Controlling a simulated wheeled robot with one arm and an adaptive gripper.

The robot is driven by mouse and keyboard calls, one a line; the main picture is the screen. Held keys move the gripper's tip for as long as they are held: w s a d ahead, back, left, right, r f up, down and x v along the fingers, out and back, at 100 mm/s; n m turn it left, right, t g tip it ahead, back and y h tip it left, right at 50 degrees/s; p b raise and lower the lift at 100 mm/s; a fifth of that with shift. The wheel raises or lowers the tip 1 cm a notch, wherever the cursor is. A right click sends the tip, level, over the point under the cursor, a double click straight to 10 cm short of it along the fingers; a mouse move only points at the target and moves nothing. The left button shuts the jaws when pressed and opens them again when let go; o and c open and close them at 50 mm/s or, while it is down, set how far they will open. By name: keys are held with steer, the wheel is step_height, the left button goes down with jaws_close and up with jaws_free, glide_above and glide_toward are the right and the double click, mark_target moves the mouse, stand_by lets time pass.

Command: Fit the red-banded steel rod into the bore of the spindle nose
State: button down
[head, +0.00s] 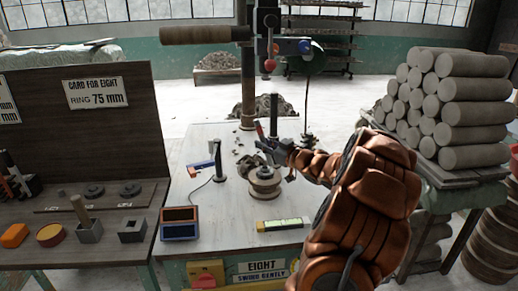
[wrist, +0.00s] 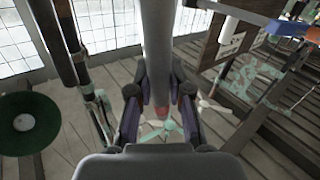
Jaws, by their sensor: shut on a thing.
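My gripper (head: 270,146) is above the middle of the pale worktable in the head view. In the wrist view my gripper (wrist: 160,98) is shut on the grey steel rod (wrist: 158,45), one finger on each side. The rod runs up out of the top of that view, and red (wrist: 162,112) shows at its near end between the fingers. In the head view a small red and grey part of the rod (head: 260,130) shows above the fingers, tilted. An upright machine head (head: 268,40) stands behind and above. I cannot make out the spindle nose's bore in either view.
A steel post (head: 218,160), an orange-framed box (head: 180,222) and a yellow-green level (head: 283,224) are on the worktable (head: 215,250). Clay cylinders (head: 470,100) are piled at right. A dark bench (head: 110,250) is at left.

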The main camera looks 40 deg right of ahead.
steer(key=shift+w+d+f+p, duration=0.25)
steer(key=shift+w+f+p, duration=0.05)
steer(key=shift+w+f, duration=0.6)
steer(key=shift+w+d+f+p, duration=0.2)
steer(key=shift+w+f+p, duration=0.1)
steer(key=shift+w+f, duration=0.55)
steer(key=c, duration=1.1)
jaws_free()
steer(key=shift+f, duration=0.1)
steer(key=shift+f+b, duration=0.15)
steer(key=shift+b, duration=0.3)
steer(key=s, duration=0.4)
steer(key=s+d, duration=0.1)
steer(key=s, duration=0.1)
steer(key=shift+s+f+b, duration=0.15)
steer(key=shift+s+b, duration=0.1)
steer(key=shift+b, duration=0.15)
steer(key=shift+s+a, duration=0.1)
steer(key=shift+s, duration=0.6)
